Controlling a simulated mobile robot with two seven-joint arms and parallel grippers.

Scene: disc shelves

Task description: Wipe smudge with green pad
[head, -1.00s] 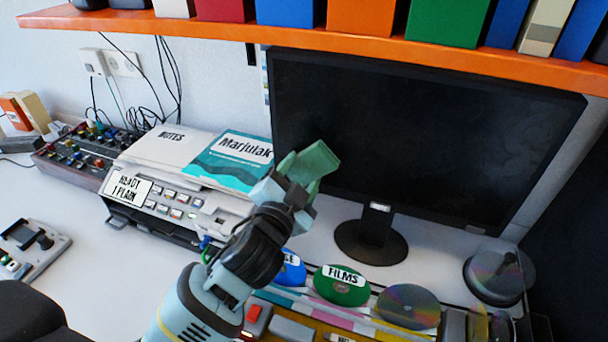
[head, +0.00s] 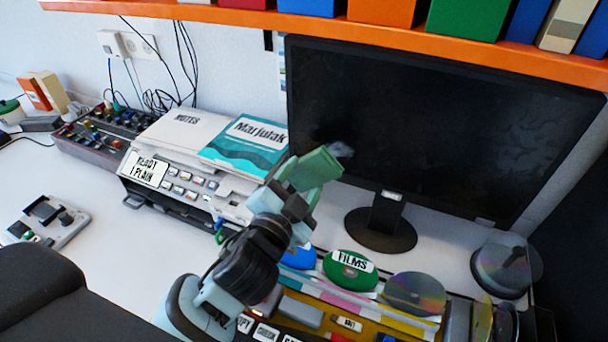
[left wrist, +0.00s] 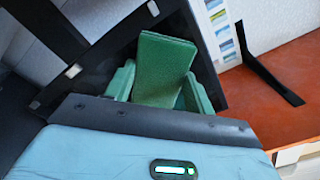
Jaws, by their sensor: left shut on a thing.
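My left gripper (head: 290,190) is shut on the green pad (head: 316,169), near the lower left of the dark monitor screen (head: 430,120). In the left wrist view the pad (left wrist: 163,70) stands up between the green fingers, with the dark screen behind it. I cannot tell whether the pad touches the screen. A small whitish smudge (head: 341,150) shows on the screen just above and right of the pad; the pad may hide part of it. A fainter pale patch (head: 520,150) shows at the screen's right. My right gripper is not in view.
An orange shelf (head: 250,18) with binders runs above the monitor. A printer (head: 175,180) with a Marjulak booklet (head: 245,145) stands left of the gripper.

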